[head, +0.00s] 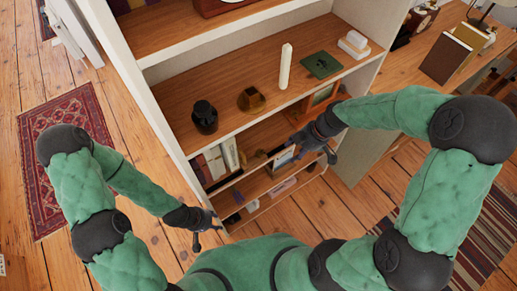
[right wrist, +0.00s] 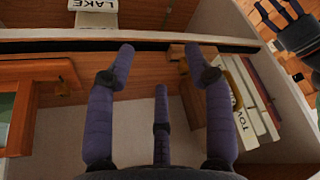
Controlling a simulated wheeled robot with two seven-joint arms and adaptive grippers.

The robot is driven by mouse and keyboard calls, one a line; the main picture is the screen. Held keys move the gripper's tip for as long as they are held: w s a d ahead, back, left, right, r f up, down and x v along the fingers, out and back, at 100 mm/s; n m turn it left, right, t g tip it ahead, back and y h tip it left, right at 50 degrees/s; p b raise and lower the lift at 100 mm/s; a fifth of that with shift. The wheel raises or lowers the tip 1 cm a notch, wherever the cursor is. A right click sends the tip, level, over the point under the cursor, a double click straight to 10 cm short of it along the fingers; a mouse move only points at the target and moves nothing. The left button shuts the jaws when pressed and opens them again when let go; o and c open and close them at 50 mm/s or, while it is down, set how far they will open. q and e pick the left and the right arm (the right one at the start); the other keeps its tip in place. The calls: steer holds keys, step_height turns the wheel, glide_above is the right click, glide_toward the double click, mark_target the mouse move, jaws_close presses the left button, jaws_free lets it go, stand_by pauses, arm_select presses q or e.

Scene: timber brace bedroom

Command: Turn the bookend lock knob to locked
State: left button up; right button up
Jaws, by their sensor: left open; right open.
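A row of upright books (head: 218,160) stands at the left end of the middle shelf; in the right wrist view the books (right wrist: 255,105) are at the right. A small brown wooden block (right wrist: 177,53) by the books looks like part of the bookend. I cannot clearly pick out its lock knob; a finger partly covers that spot. My right gripper (head: 297,150) reaches into the middle shelf, right of the books. Its fingers (right wrist: 160,52) are spread and empty, one tip close to the block. My left gripper (head: 207,237) is open and empty, low outside the bookcase's left front.
The shelf above (head: 225,100) holds a black jar (head: 204,117), a brown holder (head: 251,100), a white candle (head: 285,66) and a green item (head: 321,64). A wooden frame (right wrist: 40,85) is left of my right fingers. Open floor lies left, with a red rug (head: 60,150).

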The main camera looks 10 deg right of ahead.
steer(key=b, duration=0.1)
glide_above(260, 152)
steer(key=s+d, duration=0.1)
steer(key=d, duration=0.1)
steer(key=b+x, duration=0.1)
steer(key=x, duration=0.2)
steer(key=shift+f, duration=0.35)
steer(key=shift+w+a+f, duration=0.2)
steer(key=shift+f, duration=0.35)
